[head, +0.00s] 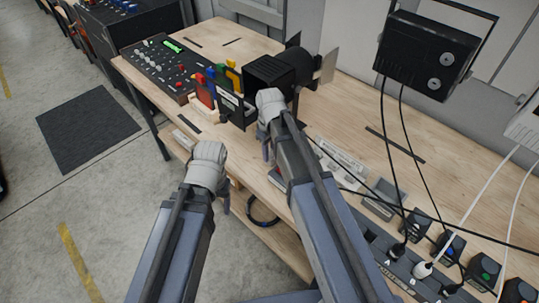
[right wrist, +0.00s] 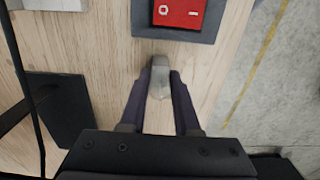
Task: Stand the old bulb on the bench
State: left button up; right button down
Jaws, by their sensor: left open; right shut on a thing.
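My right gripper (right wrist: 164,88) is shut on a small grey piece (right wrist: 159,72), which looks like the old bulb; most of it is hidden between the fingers. In the right wrist view it is over the pale wooden bench (right wrist: 108,75), near the bench's edge; I cannot tell whether it touches the wood. In the head view my right gripper (head: 268,148) hangs at the front edge of the bench (head: 345,105), and the held piece is not clear there. My left gripper (head: 225,204) is open and low in front of the bench, apart from everything on it.
A red rocker switch (right wrist: 180,12) on a grey base lies just past the held piece. A black lamp housing (head: 270,73) with flaps stands behind my right wrist. A knobbed panel (head: 165,67) is left, a floodlight (head: 427,55) and power strip (head: 390,255) right. Cables cross the right side.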

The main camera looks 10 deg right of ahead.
jog(key=shift+f, duration=0.1)
jog(key=c, duration=0.6)
grip_release()
notch_tip(320, 180, up, 12)
jog(key=p, duration=1.2)
jog(key=s+a+m, duration=0.1)
jog(key=s+a, duration=0.1)
jog(key=s, duration=0.3)
jog(key=s+a+m, duration=0.1)
jog(key=s+a, duration=0.1)
jog(key=s, duration=0.4)
jog(key=s+a+m+h, duration=0.1)
jog(key=s+a, duration=0.2)
jog(key=s, duration=0.2)
jog(key=shift+s+a+r, duration=0.1)
jog(key=shift+s+r, duration=0.1)
jog(key=shift+s, duration=0.15)
